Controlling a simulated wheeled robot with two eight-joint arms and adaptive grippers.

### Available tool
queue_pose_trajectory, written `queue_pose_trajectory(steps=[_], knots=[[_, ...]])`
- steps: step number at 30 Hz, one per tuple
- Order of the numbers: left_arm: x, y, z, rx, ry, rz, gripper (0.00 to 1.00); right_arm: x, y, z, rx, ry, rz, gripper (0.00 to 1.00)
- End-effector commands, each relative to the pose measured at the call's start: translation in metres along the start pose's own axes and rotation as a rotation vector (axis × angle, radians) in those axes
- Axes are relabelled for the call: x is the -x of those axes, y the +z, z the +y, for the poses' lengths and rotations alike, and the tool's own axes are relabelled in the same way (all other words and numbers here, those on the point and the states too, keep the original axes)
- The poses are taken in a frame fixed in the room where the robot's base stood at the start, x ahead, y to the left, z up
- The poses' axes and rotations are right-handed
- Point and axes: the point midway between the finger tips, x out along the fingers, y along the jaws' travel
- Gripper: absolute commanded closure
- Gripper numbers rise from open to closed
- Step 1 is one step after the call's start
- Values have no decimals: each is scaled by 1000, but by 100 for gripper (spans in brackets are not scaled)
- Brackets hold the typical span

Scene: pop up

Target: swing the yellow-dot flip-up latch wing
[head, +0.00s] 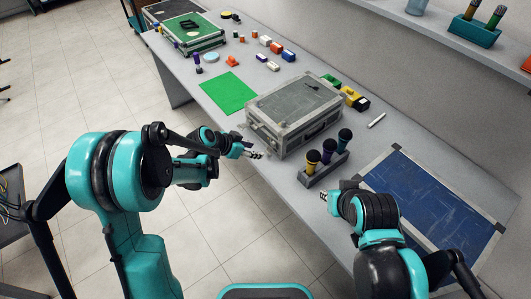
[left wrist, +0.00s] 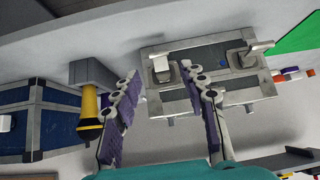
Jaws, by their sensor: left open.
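A closed silver-grey case (head: 295,112) stands on the table in the middle of the head view. In the left wrist view the case's side (left wrist: 205,70) carries two flip-up latch wings, a left wing (left wrist: 161,66) and a right wing (left wrist: 257,50). A small blue dot (left wrist: 222,63) shows beside the right wing. I cannot make out a yellow dot. My left gripper (head: 260,154) is open and empty just off the case's near side; in the left wrist view its purple-padded fingers (left wrist: 160,78) point toward the left wing, apparently without touching. My right gripper (head: 325,196) is beside the microphone holder, its fingers unclear.
A grey holder (head: 322,173) with several microphones stands right of the case. A blue-topped case (head: 430,193) lies at the right. A green sheet (head: 228,92) and small coloured blocks lie beyond. Open floor is left of the table.

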Motion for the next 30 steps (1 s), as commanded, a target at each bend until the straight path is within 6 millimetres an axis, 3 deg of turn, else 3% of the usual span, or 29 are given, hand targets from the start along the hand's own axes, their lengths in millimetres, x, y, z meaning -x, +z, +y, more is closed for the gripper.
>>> queue_pose_trajectory(steps=[11, 25, 26, 29, 30], knots=[[-24, 2, -1, -20, 12, 11, 57, -5, 4, 0, 0, 0, 0, 77], [-90, 2, 0, -20, 12, 11, 57, -29, 20, 0, 0, 0, 0, 77], [-91, 1, 0, -19, 11, 11, 60, -28, 20, 0, 0, 0, 0, 77], [-87, 0, 0, -18, 10, 11, 86, -26, 19, 0, 0, 0, 0, 77], [-87, 0, 0, -18, 10, 11, 90, -26, 18, 0, 0, 0, 0, 77]])
